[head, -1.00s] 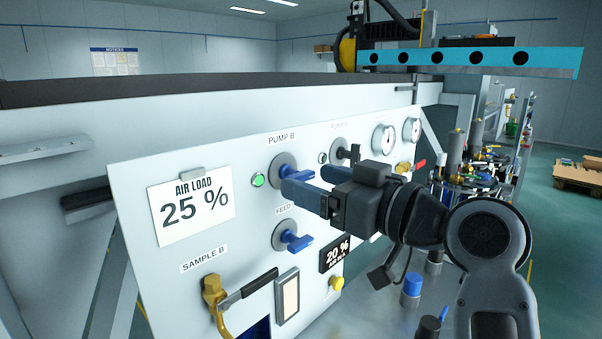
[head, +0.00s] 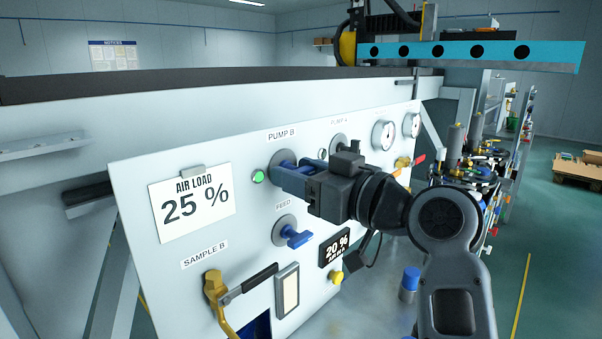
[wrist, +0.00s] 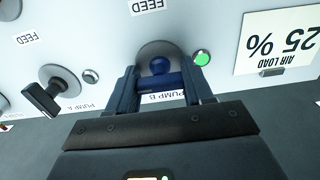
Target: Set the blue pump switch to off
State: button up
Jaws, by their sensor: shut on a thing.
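The blue pump switch (wrist: 160,68), labelled PUMP B, is on the sloped light panel (head: 150,262). In the wrist view, which is upside down, its blue grip lies crosswise between the two fingers of my gripper (wrist: 161,84). My gripper (head: 283,174) is shut on the switch in the head view, where the fingers hide most of the blue grip. The round grey plate (head: 281,157) of the switch shows behind the fingers. A green lamp (head: 258,177) beside it is lit.
A blue FEED handle (head: 294,238) sits just below my gripper. A black-handled switch (wrist: 50,95) is beside PUMP B. An AIR LOAD card (head: 192,207), a brass SAMPLE B valve (head: 214,286) and gauges (head: 384,134) are also on the panel.

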jog(key=c, duration=0.3)
jog(key=shift+f+b, duration=0.15)
jog(key=shift+b, duration=0.3)
jog(key=n+b, duration=0.2)
jog(key=shift+f+b, duration=0.15)
jog(key=shift+b, duration=0.2)
jog(key=n+b, duration=0.5)
jog(key=b, duration=0.1)
jog(key=shift+n+b, duration=0.3)
jog(key=shift+b, duration=0.05)
jog(key=n+b, duration=0.5)
jog(key=shift+b, duration=0.35)
jog(key=n+b, duration=0.3)
jog(key=n, duration=0.2)
jog(key=shift+b, duration=0.4)
jog(key=shift+r+n, duration=0.2)
jog(key=shift+n, duration=0.1)
